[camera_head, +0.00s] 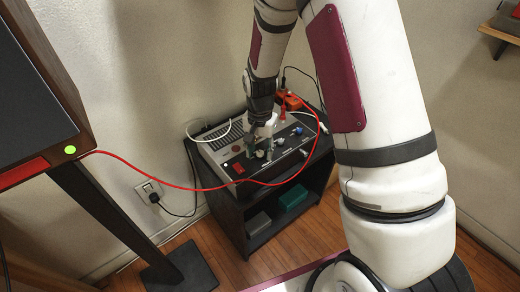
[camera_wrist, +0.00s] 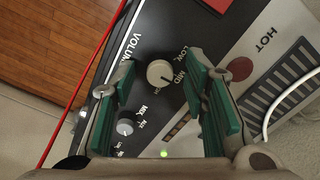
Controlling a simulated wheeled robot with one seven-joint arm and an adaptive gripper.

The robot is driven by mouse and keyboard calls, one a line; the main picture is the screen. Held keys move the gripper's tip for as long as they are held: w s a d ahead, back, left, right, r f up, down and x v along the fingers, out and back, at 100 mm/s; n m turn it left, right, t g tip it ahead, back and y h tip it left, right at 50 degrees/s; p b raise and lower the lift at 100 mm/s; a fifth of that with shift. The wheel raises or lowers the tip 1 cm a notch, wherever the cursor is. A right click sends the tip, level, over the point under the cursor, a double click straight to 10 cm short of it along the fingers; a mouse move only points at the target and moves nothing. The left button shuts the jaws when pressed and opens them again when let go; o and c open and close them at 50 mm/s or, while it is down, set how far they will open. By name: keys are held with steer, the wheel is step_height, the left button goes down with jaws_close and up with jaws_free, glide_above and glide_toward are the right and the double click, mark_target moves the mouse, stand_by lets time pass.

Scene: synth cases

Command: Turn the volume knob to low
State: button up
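The volume knob (camera_wrist: 161,73) is a round, off-white dial on the dark panel of a control unit. In the wrist view "VOLUME" is printed on its left, and "LOW" and "MID" on its right. A short dark mark shows on its face, but I cannot tell surely which label it points to. My gripper (camera_wrist: 159,72) is open, with one green-padded finger on each side of the knob and gaps between. In the head view my gripper (camera_head: 262,141) hangs over the control unit (camera_head: 222,148) and partly hides the panel; whether it touches the panel is unclear.
A smaller grey knob (camera_wrist: 125,127) sits near the volume knob. A red button (camera_wrist: 239,69) is beyond the right finger. A red cable (camera_head: 215,186) crosses in front of the unit, which stands on a black shelf (camera_head: 237,214). A white cable (camera_wrist: 268,121) lies by the vents.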

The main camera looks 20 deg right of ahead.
jaws_close()
steer(key=shift+n, duration=0.3)
steer(key=n, duration=0.5)
steer(key=shift+p, duration=0.3)
steer(key=n+p, duration=0.1)
steer(key=n, duration=0.5)
steer(key=shift+a+n, duration=0.1)
steer(key=shift+n, duration=0.2)
steer(key=shift+o, duration=0.6)
jaws_free()
